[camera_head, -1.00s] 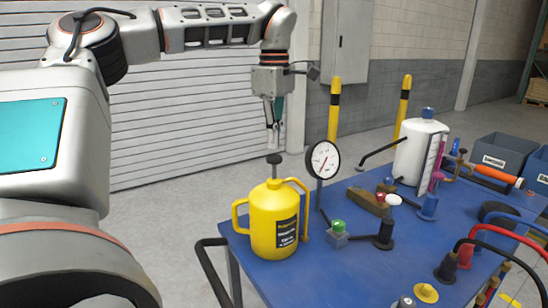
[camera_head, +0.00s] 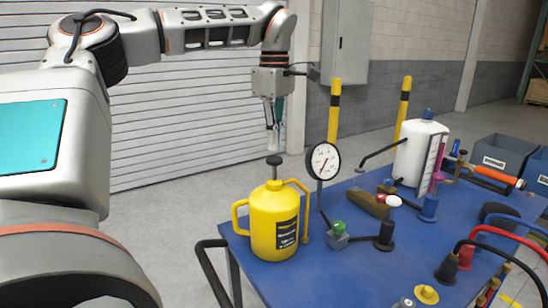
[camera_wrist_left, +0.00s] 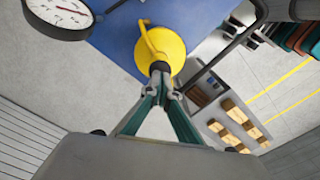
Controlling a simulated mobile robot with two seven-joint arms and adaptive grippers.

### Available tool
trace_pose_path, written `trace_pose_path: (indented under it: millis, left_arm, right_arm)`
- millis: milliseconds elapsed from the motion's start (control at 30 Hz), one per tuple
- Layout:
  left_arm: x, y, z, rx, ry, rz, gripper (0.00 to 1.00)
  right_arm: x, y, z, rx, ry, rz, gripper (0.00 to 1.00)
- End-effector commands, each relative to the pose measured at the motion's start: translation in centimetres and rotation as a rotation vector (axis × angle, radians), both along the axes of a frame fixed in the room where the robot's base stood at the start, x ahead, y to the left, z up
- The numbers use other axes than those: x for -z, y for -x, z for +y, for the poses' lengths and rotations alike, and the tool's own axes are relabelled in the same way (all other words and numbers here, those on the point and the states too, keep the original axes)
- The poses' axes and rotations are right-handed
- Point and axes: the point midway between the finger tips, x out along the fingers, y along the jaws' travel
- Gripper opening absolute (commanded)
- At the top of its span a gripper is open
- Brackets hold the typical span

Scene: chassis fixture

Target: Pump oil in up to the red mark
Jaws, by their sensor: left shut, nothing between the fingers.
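A white tank (camera_head: 414,160) carries an upright gauge with a magenta column (camera_head: 438,165). The red mark is too small to make out. My right gripper is out of view.
A round dial gauge (camera_head: 323,160) stands close right of the jug. Valves, a green button (camera_head: 338,227) and hoses crowd the blue table (camera_head: 310,277). A black rail (camera_head: 209,270) runs along its left edge. Yellow-black posts (camera_head: 334,110) stand behind.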

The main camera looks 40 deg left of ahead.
Motion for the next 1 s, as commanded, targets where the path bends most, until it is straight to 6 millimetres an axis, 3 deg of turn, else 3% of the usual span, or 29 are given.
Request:
trace_pose_path:
  millis: [1000]
  left_arm:
    - [4.0, 0.0, 0.0, 0.001, 0.001, 0.003, 0.00]
  right_arm:
    - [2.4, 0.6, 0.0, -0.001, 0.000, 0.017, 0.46]
